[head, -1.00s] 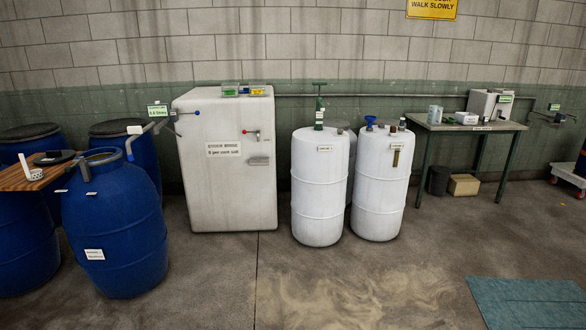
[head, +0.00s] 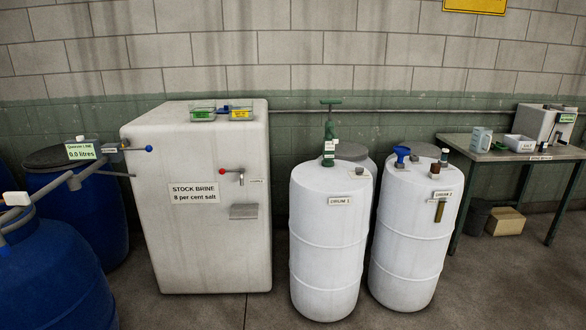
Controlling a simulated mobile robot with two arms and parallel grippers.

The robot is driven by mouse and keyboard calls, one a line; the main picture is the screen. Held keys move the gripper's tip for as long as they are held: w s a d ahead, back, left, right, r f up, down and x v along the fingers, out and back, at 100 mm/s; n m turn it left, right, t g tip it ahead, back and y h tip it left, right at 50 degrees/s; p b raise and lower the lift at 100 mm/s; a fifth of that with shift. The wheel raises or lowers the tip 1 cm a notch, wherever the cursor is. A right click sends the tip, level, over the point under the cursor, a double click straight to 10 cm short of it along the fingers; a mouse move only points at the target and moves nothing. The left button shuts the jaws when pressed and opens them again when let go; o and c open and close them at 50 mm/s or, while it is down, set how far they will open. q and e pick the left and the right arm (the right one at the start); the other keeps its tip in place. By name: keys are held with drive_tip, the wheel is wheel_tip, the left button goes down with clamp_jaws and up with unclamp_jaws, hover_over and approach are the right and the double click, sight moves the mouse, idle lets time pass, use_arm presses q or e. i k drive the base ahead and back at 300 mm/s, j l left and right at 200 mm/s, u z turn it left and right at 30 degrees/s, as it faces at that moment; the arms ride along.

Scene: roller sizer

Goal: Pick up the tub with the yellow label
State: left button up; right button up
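A small tub with a yellow label (head: 241,115) sits on top of the white stock brine tank (head: 165,243), near its front edge. A similar tub with a green label (head: 203,115) stands just left of it. A small blue item (head: 224,108) shows between them, too small to identify. Neither of my grippers shows in the head view.
Two white drums, drum 1 (head: 324,235) and drum 2 (head: 415,230), stand right of the tank. Blue barrels (head: 60,270) stand at the left. The tank's tap (head: 232,172) sticks out in front. A bench (head: 462,146) is at the right. Floor shows between tank and drum 1.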

sight(239, 109)
drive_tip(key=i+l, duration=0.1)
drive_tip(key=i, duration=2.1)
drive_tip(key=j+u, duration=0.05)
drive_tip(key=j, duration=0.05)
